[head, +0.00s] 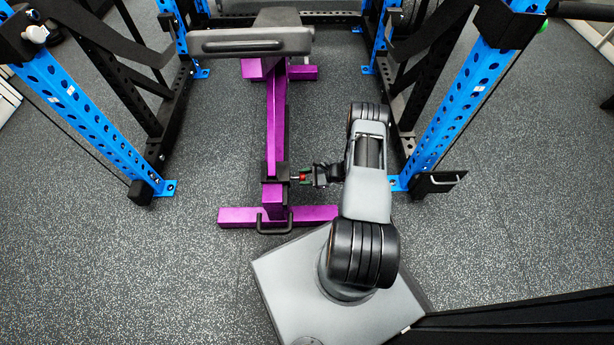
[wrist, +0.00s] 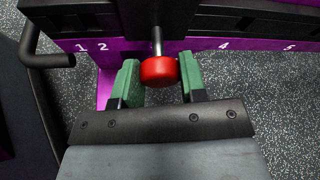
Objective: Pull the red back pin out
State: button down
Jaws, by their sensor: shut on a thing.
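The red back pin (wrist: 159,71) has a round red knob on a bare metal shaft. The shaft runs into the black collar (wrist: 120,18) around the purple beam (wrist: 203,44). My gripper (wrist: 159,78) has its green fingers on both sides of the knob and is shut on it. In the head view the knob shows as a small red spot (head: 303,176), with my gripper (head: 304,177) reaching it from the right. How deep the shaft's hidden end sits in the collar cannot be seen.
The purple bench frame has a wide foot (head: 238,216) on the floor and a dark pad (head: 250,41) on top. A black handle (wrist: 45,58) sticks out at left in the wrist view. Blue rack uprights (head: 460,105) stand on both sides. Floor left of the beam is clear.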

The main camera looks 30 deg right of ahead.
jog(key=shift+d, duration=0.1)
jog(key=c, duration=0.7)
grip_release()
jog(key=shift+o, duration=0.2)
jog(key=p+v, duration=0.3)
jog(key=v, duration=1.1)
jog(key=shift+f, duration=0.1)
